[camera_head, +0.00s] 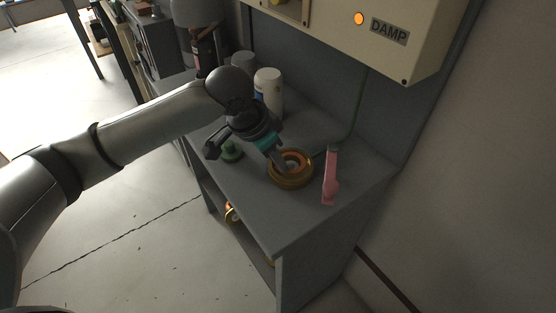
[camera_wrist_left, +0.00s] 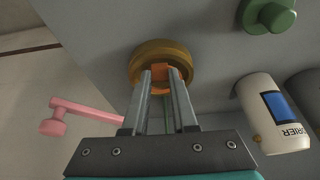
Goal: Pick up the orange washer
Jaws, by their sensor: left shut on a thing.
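The orange washer (camera_head: 293,161) shows as an orange ring within a brass-coloured round dish (camera_head: 290,183) on the grey bench. In the left wrist view the washer (camera_wrist_left: 160,71) shows orange between the fingertips, in front of the brass dish (camera_wrist_left: 162,49). My left gripper (camera_head: 280,165) reaches down into the dish and is shut on the washer; in the left wrist view its fingers (camera_wrist_left: 159,75) stand close on either side of it. The fingers hide part of the washer. I cannot tell whether the washer is clear of the dish. My right gripper is not in view.
A pink crank-like handle (camera_head: 330,176) lies right of the dish. A green knob-shaped part (camera_head: 231,151) lies left of it. A white labelled bottle (camera_head: 268,91) and a grey cylinder (camera_head: 243,64) stand behind. A DAMP panel box (camera_head: 375,35) overhangs the bench (camera_head: 262,216).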

